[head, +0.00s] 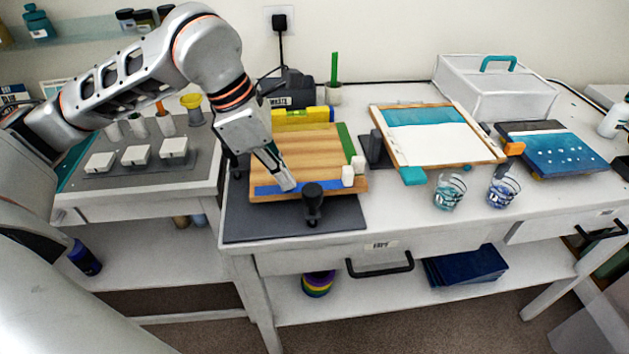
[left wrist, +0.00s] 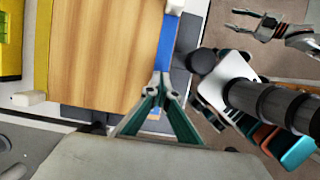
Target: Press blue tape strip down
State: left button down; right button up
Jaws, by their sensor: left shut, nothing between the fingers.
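The blue tape strip (head: 268,189) lies along the front edge of the wooden board (head: 305,150). In the left wrist view the strip (left wrist: 166,45) runs along the board's edge. My left gripper (head: 289,186) is shut and empty, its fingertips down at the strip near the middle of that edge. In the left wrist view the fingertips (left wrist: 161,82) meet over the strip and hide part of it. I cannot tell whether they touch it. My right gripper (left wrist: 262,25) shows only in the left wrist view, away from the board, its fingers apart.
A black-knobbed tool (head: 313,200) stands just in front of the board on the dark mat (head: 260,226). White blocks (head: 348,176) sit at the board's right corner. A yellow level (head: 302,116) lies behind it. A framed screen (head: 440,142) and glasses (head: 450,192) stand to the right.

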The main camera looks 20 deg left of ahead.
aim_at(328, 184)
pick_arm(q)
jog(key=shift+w+d+f, duration=0.15)
jog(key=shift+d, duration=0.2)
jog(key=shift+w+d, duration=0.1)
jog(key=shift+d, duration=0.05)
jog(key=shift+w+d+p, duration=0.3)
jog(key=shift+w+d, duration=0.2)
jog(key=shift+d, duration=0.3)
jog(key=shift+w+d+r, duration=0.2)
jog(key=shift+w+d, duration=0.05)
jog(key=shift+d, duration=0.05)
jog(key=shift+w+d+f, duration=0.1)
jog(key=shift+w+d, duration=0.25)
jog(key=shift+d, duration=0.2)
jog(key=shift+w+d+f, duration=0.15)
jog(key=shift+w+d, duration=0.3)
jog(key=shift+d, duration=0.4)
